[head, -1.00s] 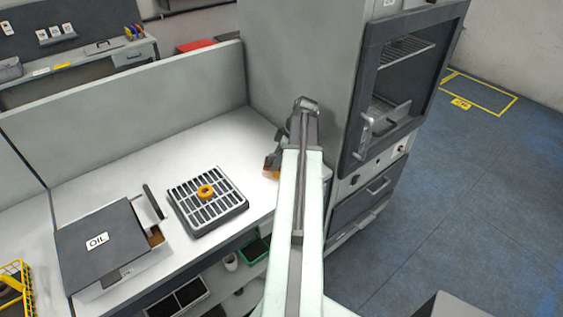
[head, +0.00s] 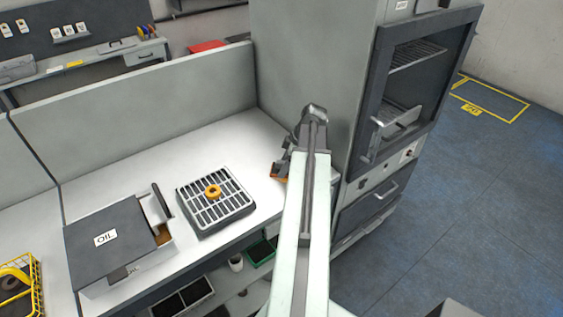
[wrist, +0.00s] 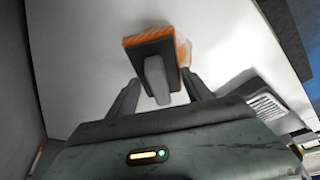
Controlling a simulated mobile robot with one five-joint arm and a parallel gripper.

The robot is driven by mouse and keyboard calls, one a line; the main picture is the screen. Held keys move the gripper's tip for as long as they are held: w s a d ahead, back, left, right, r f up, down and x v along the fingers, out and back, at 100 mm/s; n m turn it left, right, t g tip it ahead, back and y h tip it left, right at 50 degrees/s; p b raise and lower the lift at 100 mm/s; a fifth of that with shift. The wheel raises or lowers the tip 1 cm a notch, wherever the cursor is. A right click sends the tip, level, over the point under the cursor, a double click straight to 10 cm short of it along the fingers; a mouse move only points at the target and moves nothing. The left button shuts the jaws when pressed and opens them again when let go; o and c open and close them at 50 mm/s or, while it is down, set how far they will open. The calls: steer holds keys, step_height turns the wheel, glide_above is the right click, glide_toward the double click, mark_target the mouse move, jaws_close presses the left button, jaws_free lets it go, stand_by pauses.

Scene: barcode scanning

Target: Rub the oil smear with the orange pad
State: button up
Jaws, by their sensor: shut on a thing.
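My gripper (wrist: 163,88) is shut on the grey handle of the orange pad (wrist: 130,41), which has a dark backing and an orange edge. In the wrist view the pad is over the white worktop, but I cannot tell whether it touches. In the head view the pad (head: 279,173) shows at the worktop's right end, beside the tall cabinet, partly hidden by my arm.
A slotted tray (head: 238,211) with an orange ring (head: 212,191) stands left of the pad. Further left is a dark-lidded box marked OIL (head: 88,256). A grey partition (head: 140,110) runs behind the worktop. The cabinet (head: 300,60) stands close on the right.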

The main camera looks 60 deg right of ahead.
steer(key=shift+s+a, duration=0.25)
steer(key=shift+s, duration=0.6)
steer(key=shift+s+a, duration=0.25)
steer(key=shift+s, duration=0.55)
steer(key=shift+s+a, duration=0.25)
steer(key=shift+s, duration=0.6)
steer(key=shift+w+a, duration=0.35)
steer(key=shift+a, duration=0.5)
steer(key=shift+w+d, duration=0.45)
steer(key=shift+w, duration=0.8)
steer(key=shift+w+d, duration=0.4)
steer(key=shift+w, duration=0.85)
steer(key=shift+w+d, duration=0.45)
steer(key=shift+w, duration=0.8)
step_height(320, 180, up, 6)
steer(key=p, duration=0.6)
step_height(320, 180, up, 3)
steer(key=p, duration=0.3)
steer(key=shift+r, duration=0.1)
